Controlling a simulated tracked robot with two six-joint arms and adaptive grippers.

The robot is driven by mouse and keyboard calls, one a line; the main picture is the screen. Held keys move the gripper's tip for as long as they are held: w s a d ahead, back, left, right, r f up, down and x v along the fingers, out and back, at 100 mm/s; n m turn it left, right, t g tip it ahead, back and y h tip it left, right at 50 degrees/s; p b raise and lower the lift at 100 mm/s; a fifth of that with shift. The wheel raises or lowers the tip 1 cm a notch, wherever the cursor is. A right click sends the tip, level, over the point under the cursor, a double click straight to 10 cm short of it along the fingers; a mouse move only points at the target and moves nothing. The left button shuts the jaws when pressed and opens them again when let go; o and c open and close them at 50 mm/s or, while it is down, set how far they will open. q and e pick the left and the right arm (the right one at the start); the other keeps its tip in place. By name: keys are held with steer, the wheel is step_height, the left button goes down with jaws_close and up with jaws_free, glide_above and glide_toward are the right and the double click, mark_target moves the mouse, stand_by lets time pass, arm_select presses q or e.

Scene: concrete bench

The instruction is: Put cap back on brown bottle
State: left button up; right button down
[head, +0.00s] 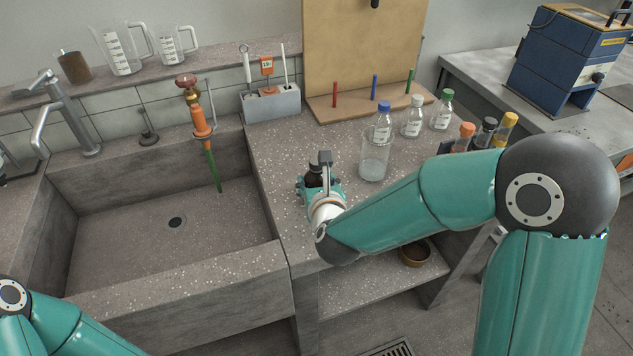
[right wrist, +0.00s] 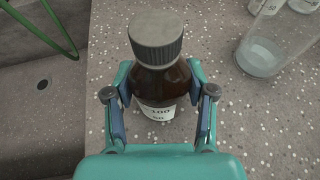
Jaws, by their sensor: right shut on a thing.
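The brown bottle (right wrist: 163,84) stands upright on the speckled bench in the right wrist view, with a white label on its front. A dark grey ribbed cap (right wrist: 156,38) sits on top of its neck. How tightly the cap is screwed on cannot be told. My right gripper (right wrist: 160,88) is shut on the bottle's body below the cap, one finger on each side. In the head view the bottle (head: 313,179) is mostly hidden by my right gripper (head: 320,188), near the sink's right edge. Of my left arm only links show; its gripper is out of view.
A clear beaker (head: 373,165) and several clear bottles with coloured caps stand right of the brown bottle. The sink (head: 150,235) lies left. A wooden board (head: 362,45) with coloured pegs and a grey holder (head: 271,104) stand behind.

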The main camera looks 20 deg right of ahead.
steer(key=shift+f, duration=0.1)
steer(key=shift+c, duration=1.9)
jaws_free()
steer(key=shift+r, duration=0.2)
steer(key=shift+s+a+r, duration=0.1)
steer(key=shift+s, duration=0.3)
steer(key=b+v, duration=0.1)
steer(key=v, duration=1)
steer(key=shift+b, duration=0.4)
steer(key=shift+s, duration=0.1)
